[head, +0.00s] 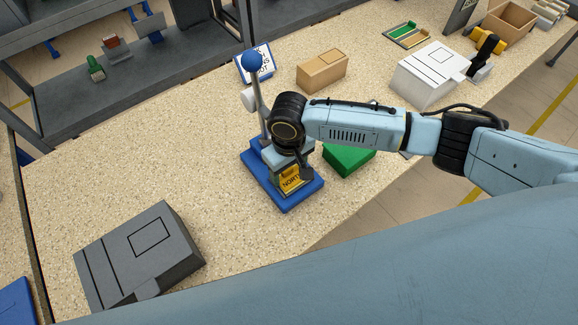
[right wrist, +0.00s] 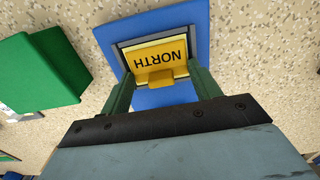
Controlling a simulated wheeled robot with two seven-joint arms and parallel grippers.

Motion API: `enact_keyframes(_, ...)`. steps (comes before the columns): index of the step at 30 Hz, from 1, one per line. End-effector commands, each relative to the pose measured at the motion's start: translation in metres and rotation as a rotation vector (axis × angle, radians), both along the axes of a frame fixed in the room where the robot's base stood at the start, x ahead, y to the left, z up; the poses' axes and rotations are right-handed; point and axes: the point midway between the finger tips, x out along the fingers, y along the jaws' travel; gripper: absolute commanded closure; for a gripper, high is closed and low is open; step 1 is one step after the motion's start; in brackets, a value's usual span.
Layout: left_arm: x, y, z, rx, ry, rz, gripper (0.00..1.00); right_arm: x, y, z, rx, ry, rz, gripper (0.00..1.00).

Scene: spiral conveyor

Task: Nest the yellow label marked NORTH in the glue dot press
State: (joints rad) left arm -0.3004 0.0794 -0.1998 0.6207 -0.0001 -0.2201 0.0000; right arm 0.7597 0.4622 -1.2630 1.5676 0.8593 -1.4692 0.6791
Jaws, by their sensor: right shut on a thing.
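The yellow label marked NORTH (head: 292,181) is at the blue-based glue dot press (head: 284,203), over its bed. In the right wrist view the label (right wrist: 157,53) lies inside a grey frame on the blue base (right wrist: 180,18); whether it is fully seated I cannot tell. My right gripper (head: 296,176) is shut on the label, its green fingers (right wrist: 157,88) on either side of the label's raised tab. The press's lever with a blue knob (head: 251,62) stands up behind my right wrist, which hides part of the press. My left gripper is not in view.
A green block (head: 350,160) stands just right of the press. A dark grey box (head: 140,255) is at the front left, a cardboard box (head: 322,71) behind, and a white machine (head: 428,75) at the back right.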

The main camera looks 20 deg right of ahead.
Motion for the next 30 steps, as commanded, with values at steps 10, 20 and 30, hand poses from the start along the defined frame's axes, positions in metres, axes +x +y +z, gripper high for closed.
enact_keyframes(10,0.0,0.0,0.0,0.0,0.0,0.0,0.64,-0.001,0.001,-0.001,0.002,0.002,0.001,0.12)
enact_keyframes(20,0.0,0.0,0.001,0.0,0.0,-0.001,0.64,0.0,0.001,0.018,0.002,0.0,0.001,0.12)
enact_keyframes(30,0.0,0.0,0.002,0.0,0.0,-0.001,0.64,0.001,-0.001,0.094,0.002,-0.005,-0.001,0.12)
